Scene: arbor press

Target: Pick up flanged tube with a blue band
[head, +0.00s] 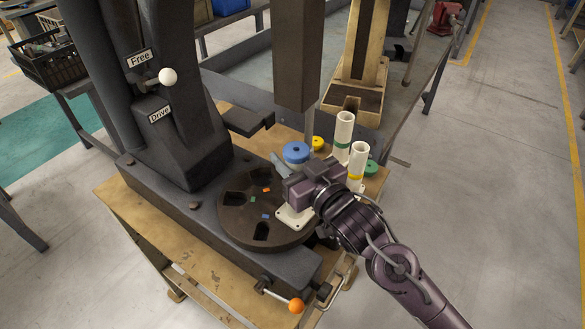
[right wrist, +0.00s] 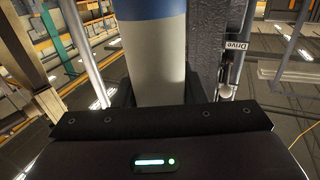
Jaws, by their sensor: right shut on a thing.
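The tube looks upright, over the right part of the dark round table of the press (head: 238,225). I cannot tell whether the flange touches that table. My gripper hides the tube's middle in the head view. My left gripper is not in view.
Two white tubes, one with a green band (head: 342,137) and one with a yellow band (head: 356,163), stand right of my gripper. A yellow piece (head: 318,143) and a green piece (head: 371,167) are near them. The press column (head: 178,120) rises at left; its ram (head: 296,60) hangs behind the tube.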

